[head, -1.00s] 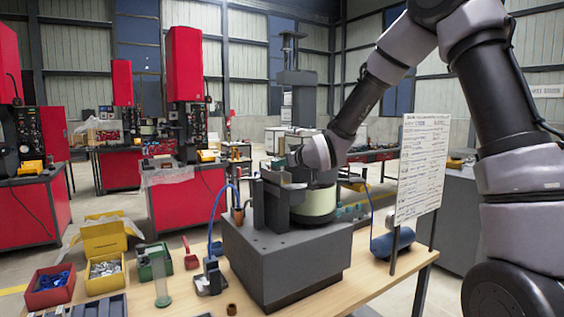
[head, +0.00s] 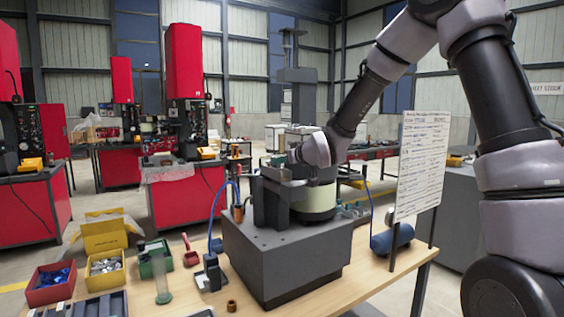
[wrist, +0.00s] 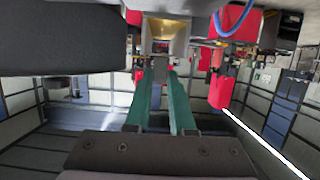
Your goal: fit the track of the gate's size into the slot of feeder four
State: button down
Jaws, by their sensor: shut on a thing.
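The feeder has a grey base block (head: 290,262) on the wooden table, with a pale round bowl (head: 316,204) and a dark upright holder (head: 268,204) on top. My gripper (head: 285,165) is at the top of this holder, in front of the bowl. In the wrist view, two long green fingers (wrist: 161,78) close on a small tan and grey piece (wrist: 162,45), which seems to be the track. The head view shows the piece too small to tell whether it touches the slot. The slot and any feeder number cannot be made out.
A white board (head: 418,165) stands right of the feeder, near a blue cylinder (head: 392,239). Left are a red bin (head: 51,291), a yellow bin (head: 105,275), a green bin (head: 155,262) and a grey fixture (head: 211,275). A brown ring (head: 232,306) lies at the front.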

aim_at(282, 170)
jog(key=shift+f, duration=1.5)
jog(key=c, duration=0.7)
grip_release()
jog(key=v, duration=1)
jog(key=shift+s+d+r, duration=0.15)
jog(key=shift+s+d, duration=0.1)
jog(key=shift+s, duration=0.05)
